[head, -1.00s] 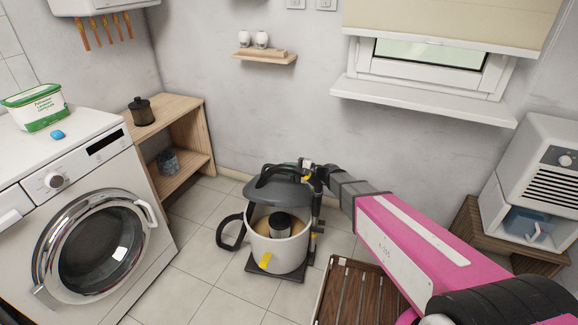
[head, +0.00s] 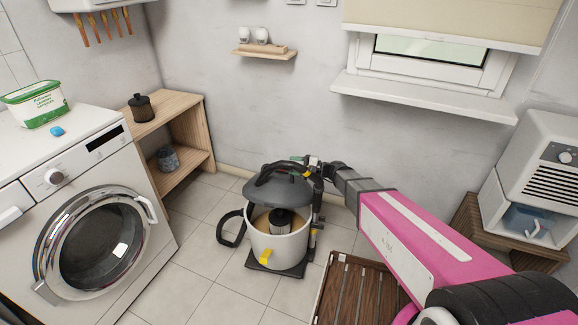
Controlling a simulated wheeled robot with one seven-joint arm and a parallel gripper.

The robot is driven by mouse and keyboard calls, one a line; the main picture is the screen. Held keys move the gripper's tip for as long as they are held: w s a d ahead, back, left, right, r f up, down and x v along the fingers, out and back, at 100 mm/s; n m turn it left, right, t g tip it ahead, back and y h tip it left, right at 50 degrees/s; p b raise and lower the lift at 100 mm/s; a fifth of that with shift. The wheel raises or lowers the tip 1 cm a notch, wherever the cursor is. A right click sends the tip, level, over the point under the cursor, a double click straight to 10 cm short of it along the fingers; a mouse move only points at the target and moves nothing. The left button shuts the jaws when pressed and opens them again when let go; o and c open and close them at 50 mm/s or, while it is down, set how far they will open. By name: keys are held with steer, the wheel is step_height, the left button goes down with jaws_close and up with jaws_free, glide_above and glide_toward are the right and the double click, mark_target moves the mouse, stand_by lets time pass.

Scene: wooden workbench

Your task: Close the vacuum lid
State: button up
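The vacuum is a light grey drum (head: 281,249) with a yellow latch (head: 265,257) on its front, standing on a dark base on the tiled floor. Its dark grey lid (head: 277,189) is tilted open above the drum, hinged at the back. A black canister (head: 281,221) shows inside through the front gap. My gripper (head: 311,168) is at the back right of the lid, by its rim and handle. It is small and partly hidden by the wrist, so I cannot tell whether its fingers are open or touching the lid.
A brown slatted wooden mat (head: 360,293) lies right of the vacuum. A washing machine (head: 95,210) and wooden shelf (head: 180,130) stand left. A white appliance (head: 535,180) on a wooden stand is at right. Tiled floor in front of the vacuum is clear.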

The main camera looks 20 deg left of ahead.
steer(key=d, duration=0.8)
steer(key=shift+w+d, duration=0.15)
steer(key=shift+w, duration=0.2)
